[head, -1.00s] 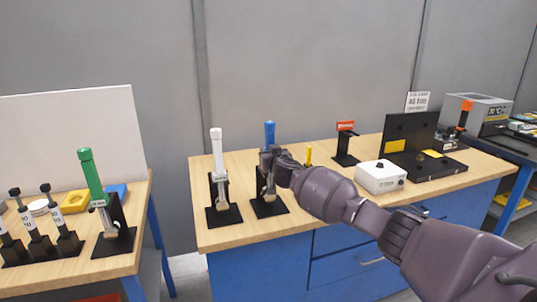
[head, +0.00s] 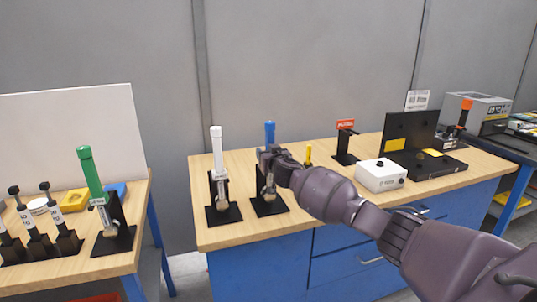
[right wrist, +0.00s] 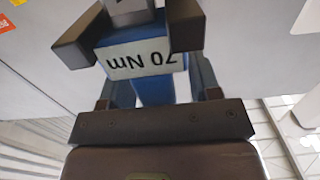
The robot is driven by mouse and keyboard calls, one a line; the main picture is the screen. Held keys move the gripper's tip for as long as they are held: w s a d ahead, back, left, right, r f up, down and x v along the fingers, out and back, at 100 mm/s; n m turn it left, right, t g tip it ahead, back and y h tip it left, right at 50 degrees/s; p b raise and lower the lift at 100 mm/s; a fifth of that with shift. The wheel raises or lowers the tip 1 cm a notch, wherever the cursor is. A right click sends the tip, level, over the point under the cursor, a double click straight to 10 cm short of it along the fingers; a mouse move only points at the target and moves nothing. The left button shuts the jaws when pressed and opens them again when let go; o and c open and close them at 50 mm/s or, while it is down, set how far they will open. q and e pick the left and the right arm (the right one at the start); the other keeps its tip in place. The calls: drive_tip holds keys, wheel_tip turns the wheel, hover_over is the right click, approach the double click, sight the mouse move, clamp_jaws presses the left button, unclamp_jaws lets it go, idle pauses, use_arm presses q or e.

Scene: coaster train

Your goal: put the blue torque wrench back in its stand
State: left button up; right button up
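The blue torque wrench (head: 270,133) stands upright at its black stand (head: 269,204) on the middle bench. Its lower end is low in the stand, but I cannot tell whether it is fully seated. My right gripper (head: 268,158) reaches in from the right and is around the wrench at mid-height. In the right wrist view the right gripper (right wrist: 140,36) has a finger on each side of the wrench's blue body (right wrist: 145,62), which carries a "70 Nm" label; the fingers appear closed on it. My left gripper is not in view.
A white torque wrench (head: 217,150) stands in its own stand just left. A small yellow tool (head: 308,154), a red-topped stand (head: 345,140) and a white box (head: 381,175) are to the right. A green wrench (head: 90,172) stands on the left bench.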

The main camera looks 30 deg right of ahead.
drive_tip(key=shift+f, duration=0.3)
drive_tip(key=p+v, duration=0.1)
drive_tip(key=v, duration=0.9)
drive_tip(key=shift+s+r, duration=0.2)
drive_tip(key=shift+s, duration=0.2)
drive_tip(key=shift+a, duration=0.1)
drive_tip(key=s+a+f+n+y, duration=0.5)
drive_tip(key=s+a+f+n, duration=0.15)
drive_tip(key=a+n, duration=0.35)
drive_tip(key=s+a+f+m+g, duration=0.2)
drive_tip(key=s+a+f+m, duration=0.1)
drive_tip(key=s+f, duration=0.9)
drive_tip(key=s+a+f+m+g+h, duration=0.1)
drive_tip(key=s+a+f+m+g, duration=0.2)
drive_tip(key=s+f, duration=0.9)
drive_tip(key=s, duration=0.8)
drive_tip(key=shift+g, duration=0.3)
drive_tip(key=shift+f, duration=0.15)
